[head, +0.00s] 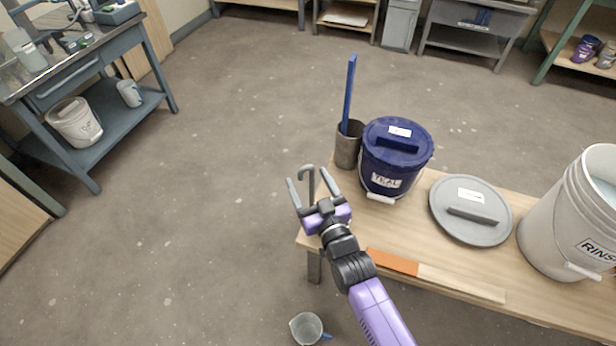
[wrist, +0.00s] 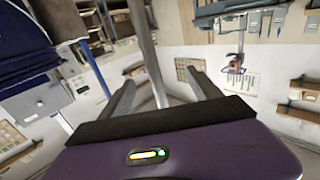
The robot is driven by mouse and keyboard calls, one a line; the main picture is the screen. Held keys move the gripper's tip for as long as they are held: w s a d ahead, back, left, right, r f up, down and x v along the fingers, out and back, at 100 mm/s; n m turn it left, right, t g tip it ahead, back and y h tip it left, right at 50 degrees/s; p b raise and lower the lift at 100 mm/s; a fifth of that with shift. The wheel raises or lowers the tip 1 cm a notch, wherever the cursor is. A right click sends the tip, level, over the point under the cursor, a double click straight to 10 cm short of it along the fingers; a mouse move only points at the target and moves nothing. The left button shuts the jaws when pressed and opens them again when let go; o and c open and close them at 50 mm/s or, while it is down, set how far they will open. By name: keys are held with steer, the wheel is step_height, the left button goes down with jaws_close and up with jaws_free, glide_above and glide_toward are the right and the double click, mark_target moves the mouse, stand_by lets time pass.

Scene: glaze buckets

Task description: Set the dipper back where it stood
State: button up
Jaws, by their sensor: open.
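A grey rod with a hooked top, which looks like the dipper's handle (head: 308,170), stands roughly upright between my gripper's fingers in the head view. The rod also shows in the wrist view (wrist: 147,50), between the two fingers, with a gap on both sides. My gripper (head: 312,180) is open at the left end of the bench. It also shows open in the wrist view (wrist: 165,95). The rod's lower part and what it rests on are hidden by my gripper.
On the bench (head: 405,235) are a lidded blue TEAL bucket (head: 388,180), a grey holder (head: 347,150) with a blue stick (head: 349,95), a grey lid (head: 450,225), a white RINSE bucket (head: 560,230) and an orange-ended stick (head: 390,262). A grey jug (head: 306,326) is on the floor.

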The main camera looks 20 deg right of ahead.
steer(key=shift+s+d+p, duration=0.15)
steer(key=shift+s+p, duration=0.5)
steer(key=shift+s, duration=0.65)
steer(key=shift+s+d+p, duration=0.1)
steer(key=shift+s+p, duration=0.55)
steer(key=shift+s, duration=0.65)
steer(key=s+p, duration=0.2)
steer(key=s, duration=0.6)
steer(key=shift+s+d, duration=0.4)
steer(key=shift+d, duration=0.05)
steer(key=s+d+r+g+p, duration=0.1)
steer(key=s+r, duration=0.5)
steer(key=s, duration=0.4)
steer(key=s+d+r+g+h+p, duration=0.1)
steer(key=s+d+r, duration=0.1)
steer(key=s+r, duration=0.4)
steer(key=s+d+r+m+g+h+p, duration=0.1)
steer(key=s+r, duration=0.5)
steer(key=s, duration=0.7)
steer(key=shift+s+d+r, duration=0.3)
steer(key=shift+d, duration=0.1)
